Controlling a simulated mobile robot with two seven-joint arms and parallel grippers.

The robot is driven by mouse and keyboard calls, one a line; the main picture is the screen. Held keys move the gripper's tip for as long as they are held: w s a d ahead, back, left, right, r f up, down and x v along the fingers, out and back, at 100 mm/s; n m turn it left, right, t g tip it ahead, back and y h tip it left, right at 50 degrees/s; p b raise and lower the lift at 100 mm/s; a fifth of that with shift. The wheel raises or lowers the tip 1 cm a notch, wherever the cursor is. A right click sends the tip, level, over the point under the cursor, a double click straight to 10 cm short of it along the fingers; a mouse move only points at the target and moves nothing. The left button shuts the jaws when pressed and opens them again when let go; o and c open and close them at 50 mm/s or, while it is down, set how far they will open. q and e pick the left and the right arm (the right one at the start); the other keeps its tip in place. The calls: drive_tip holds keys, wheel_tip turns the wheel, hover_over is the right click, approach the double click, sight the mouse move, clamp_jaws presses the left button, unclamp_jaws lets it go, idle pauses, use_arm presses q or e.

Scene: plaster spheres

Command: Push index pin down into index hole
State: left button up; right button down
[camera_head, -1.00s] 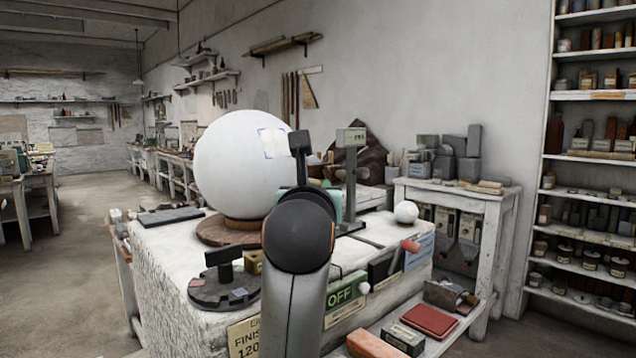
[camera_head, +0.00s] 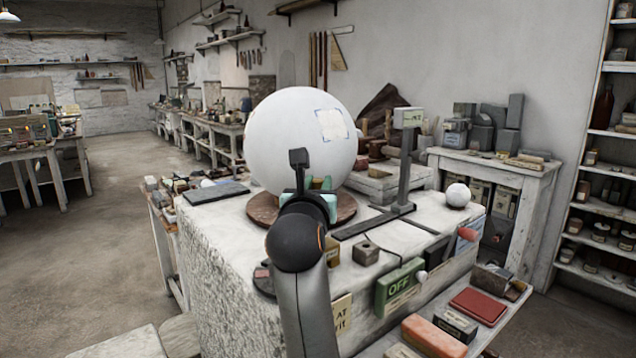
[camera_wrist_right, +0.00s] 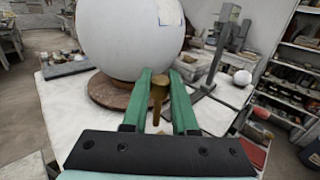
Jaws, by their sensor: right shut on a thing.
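The large white plaster sphere (camera_head: 290,135) rests on a round brown turntable (camera_head: 262,212) on the white block bench (camera_head: 225,225). My right gripper (camera_head: 322,190) is at the turntable's near edge in the head view, partly hidden by its own wrist. In the wrist view its green fingers (camera_wrist_right: 160,82) are closed on a small brass-brown pin (camera_wrist_right: 157,97), which looks like the index pin. The pin points down between the fingers, over or close to the turntable's near rim. I cannot make out the index hole or whether the pin's tip touches anything. My left gripper is not in view.
A dark post with a pale head (camera_head: 408,118) stands right of the sphere. A dark slab (camera_head: 216,192) lies at the left.

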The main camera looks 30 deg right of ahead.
drive_tip(key=shift+f, duration=0.1)
wheel_tip(320, 180, down, 4)
drive_tip(key=b, duration=0.4)
drive_tip(key=shift+f, duration=0.25)
idle(1.5)
drive_tip(key=shift+f+b, duration=0.85)
drive_tip(key=shift+f, duration=0.55)
